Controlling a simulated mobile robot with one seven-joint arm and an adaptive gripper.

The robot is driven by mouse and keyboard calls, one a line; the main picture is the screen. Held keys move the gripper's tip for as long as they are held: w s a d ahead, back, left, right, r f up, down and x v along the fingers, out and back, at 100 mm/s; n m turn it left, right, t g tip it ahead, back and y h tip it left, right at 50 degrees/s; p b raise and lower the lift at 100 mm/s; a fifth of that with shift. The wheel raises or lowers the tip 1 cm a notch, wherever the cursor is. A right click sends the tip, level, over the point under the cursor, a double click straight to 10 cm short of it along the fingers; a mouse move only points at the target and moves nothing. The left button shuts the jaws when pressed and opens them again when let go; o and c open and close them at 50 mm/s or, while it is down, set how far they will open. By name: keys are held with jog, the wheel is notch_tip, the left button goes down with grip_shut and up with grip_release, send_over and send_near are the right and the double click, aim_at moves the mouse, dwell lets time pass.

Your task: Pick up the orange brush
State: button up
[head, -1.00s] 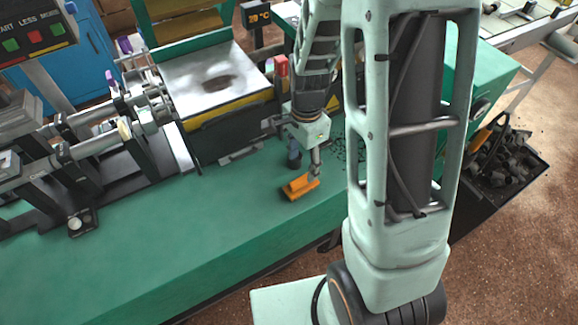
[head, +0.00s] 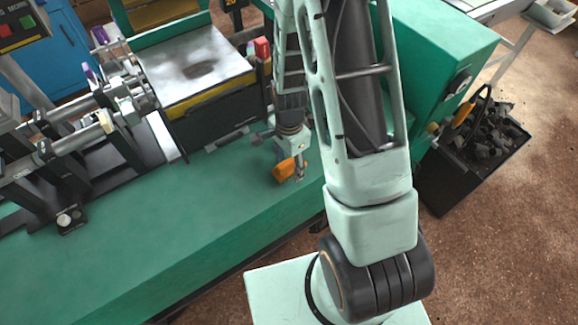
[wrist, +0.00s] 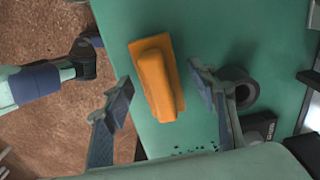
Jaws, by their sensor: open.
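The orange brush (wrist: 157,78) lies on the green bench top (wrist: 215,35). In the wrist view it sits between and beyond the fingertips of my gripper (wrist: 160,95), with a visible gap to each finger. In the head view the brush (head: 284,172) is partly hidden behind my gripper (head: 291,160), which is just above it near the bench's front edge. My gripper is open and empty. I cannot tell from these views how much height separates the fingertips from the brush.
A dark round roll (wrist: 240,88) lies close to the right finger. The machine with a flat metal plate (head: 195,68) stands behind on the left. A black bin of dark lumps (head: 470,155) stands at the right.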

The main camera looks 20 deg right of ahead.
jog(key=shift+f, duration=0.3)
jog(key=c, duration=1.3)
jog(key=shift+o, duration=0.2)
jog(key=shift+r, duration=0.1)
